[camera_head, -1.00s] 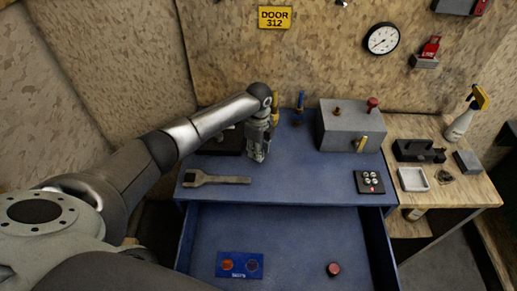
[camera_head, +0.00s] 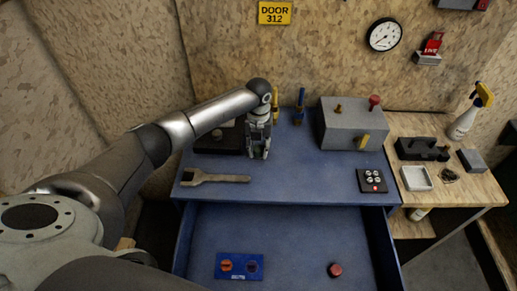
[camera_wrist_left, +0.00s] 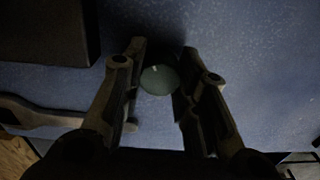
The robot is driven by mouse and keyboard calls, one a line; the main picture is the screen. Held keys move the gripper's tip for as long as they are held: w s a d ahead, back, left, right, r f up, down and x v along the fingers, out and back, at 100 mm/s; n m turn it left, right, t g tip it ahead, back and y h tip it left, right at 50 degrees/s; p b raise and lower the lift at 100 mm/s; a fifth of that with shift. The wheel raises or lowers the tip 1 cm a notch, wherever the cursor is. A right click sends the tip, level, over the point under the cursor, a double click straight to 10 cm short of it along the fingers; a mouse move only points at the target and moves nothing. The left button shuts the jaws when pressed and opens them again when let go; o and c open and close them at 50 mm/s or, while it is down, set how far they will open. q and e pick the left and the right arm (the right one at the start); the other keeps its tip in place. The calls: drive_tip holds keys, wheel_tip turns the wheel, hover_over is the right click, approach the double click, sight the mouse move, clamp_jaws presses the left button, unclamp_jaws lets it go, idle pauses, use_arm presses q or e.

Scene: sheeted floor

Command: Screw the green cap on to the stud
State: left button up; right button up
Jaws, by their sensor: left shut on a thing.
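My left gripper (camera_head: 258,153) points down over the back left part of the blue bench top. In the left wrist view its two fingers (camera_wrist_left: 160,85) are closed on a round, dull green cap (camera_wrist_left: 160,80), seen from above in shadow. The stud is not visible; whatever is below the cap is hidden by the cap and fingers, so I cannot tell whether the cap touches a stud. My right gripper is not in view.
A wrench (camera_head: 215,178) lies left of the gripper, and a black block (camera_head: 215,143) stands behind it. A grey box (camera_head: 345,125) with knobs and a button panel (camera_head: 371,181) are to the right. An open drawer (camera_head: 300,225) is in front.

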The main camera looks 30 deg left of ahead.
use_arm(q)
drive_tip(key=m+b, duration=0.1)
drive_tip(key=m, duration=0.3)
drive_tip(key=shift+w+m, duration=0.1)
drive_tip(key=shift+m, duration=0.2)
drive_tip(key=shift+r+m, duration=0.15)
drive_tip(key=shift+m, duration=0.75)
drive_tip(key=o, duration=1.1)
drive_tip(key=shift+c, duration=0.6)
